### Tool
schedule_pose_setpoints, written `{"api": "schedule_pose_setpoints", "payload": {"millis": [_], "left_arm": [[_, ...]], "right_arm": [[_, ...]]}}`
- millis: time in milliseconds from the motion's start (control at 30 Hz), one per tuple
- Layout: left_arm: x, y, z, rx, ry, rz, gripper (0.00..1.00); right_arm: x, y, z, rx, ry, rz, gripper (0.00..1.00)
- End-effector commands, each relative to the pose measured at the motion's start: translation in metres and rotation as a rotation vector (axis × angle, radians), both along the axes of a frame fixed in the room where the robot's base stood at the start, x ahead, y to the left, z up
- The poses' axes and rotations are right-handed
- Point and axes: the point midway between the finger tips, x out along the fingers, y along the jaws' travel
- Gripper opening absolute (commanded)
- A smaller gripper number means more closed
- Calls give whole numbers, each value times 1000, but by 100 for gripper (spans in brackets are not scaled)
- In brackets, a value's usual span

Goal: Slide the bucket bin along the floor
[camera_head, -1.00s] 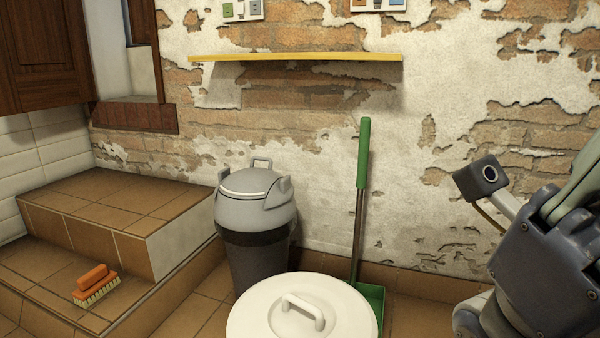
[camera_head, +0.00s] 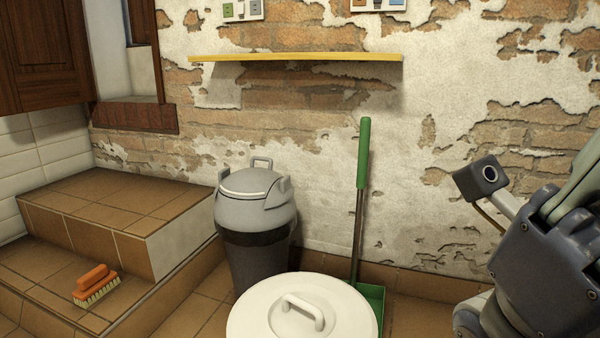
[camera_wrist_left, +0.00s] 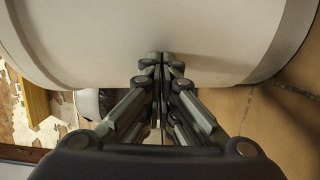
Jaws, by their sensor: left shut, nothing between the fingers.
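The bucket bin is white with a round lid and an arched handle (camera_head: 302,310). In the head view it stands at the bottom middle, and its lower body is cut off by the picture edge. In the left wrist view its pale curved side (camera_wrist_left: 220,35) fills the upper part. My left gripper (camera_wrist_left: 163,62) is shut and empty, with its fingertips at the bin's side. I cannot tell whether they touch it. My left gripper does not show in the head view.
A grey bin with a dark body (camera_head: 256,215) stands close behind the white one. A green-handled dustpan (camera_head: 362,155) stands behind it to the right. Tiled steps (camera_head: 120,205) with an orange brush (camera_head: 95,284) are at the left. A yellow shelf (camera_head: 295,57) crosses the brick wall.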

Motion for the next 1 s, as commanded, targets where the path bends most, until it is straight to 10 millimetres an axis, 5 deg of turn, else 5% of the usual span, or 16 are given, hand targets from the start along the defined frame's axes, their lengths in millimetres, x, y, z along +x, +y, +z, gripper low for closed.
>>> {"api": "schedule_pose_setpoints", "payload": {"millis": [333,800,1000], "left_arm": [[2,-3,0,-1,0,0,0],[29,-45,0,-1,-1,-1,0],[30,-47,0,-1,-1,-1,0]], "right_arm": [[0,0,0,1,1,0,0],[1,0,-4,1,2,0,0],[1,0,-4,1,2,0,0]]}}
